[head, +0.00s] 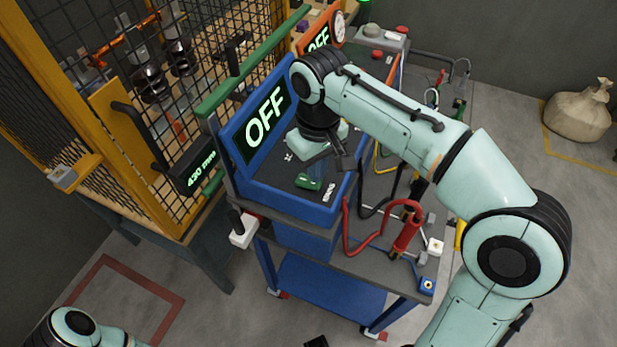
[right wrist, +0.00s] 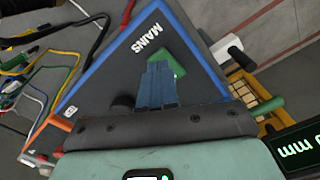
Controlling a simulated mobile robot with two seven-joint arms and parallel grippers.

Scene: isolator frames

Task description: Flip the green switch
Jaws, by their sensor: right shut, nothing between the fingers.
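The green switch (head: 309,182) sits on the sloped dark top of the blue-edged console, beside the lettering "MAINS". In the right wrist view the green switch (right wrist: 172,58) is partly hidden behind my blue fingers. My right gripper (head: 318,167) is over the console, close to the switch; its fingers (right wrist: 158,68) are shut with nothing between them. I cannot tell whether they touch the switch. The console's screen (head: 265,116) reads "OFF". Only part of my left arm shows at the bottom left; its gripper is out of view.
The console stands on a blue cart (head: 330,285) with red and black cables (head: 400,235) at its right. A second orange screen (head: 318,42) also reads "OFF". A yellow-framed mesh cage (head: 110,110) stands at the left. A sack (head: 578,115) lies on the floor at right.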

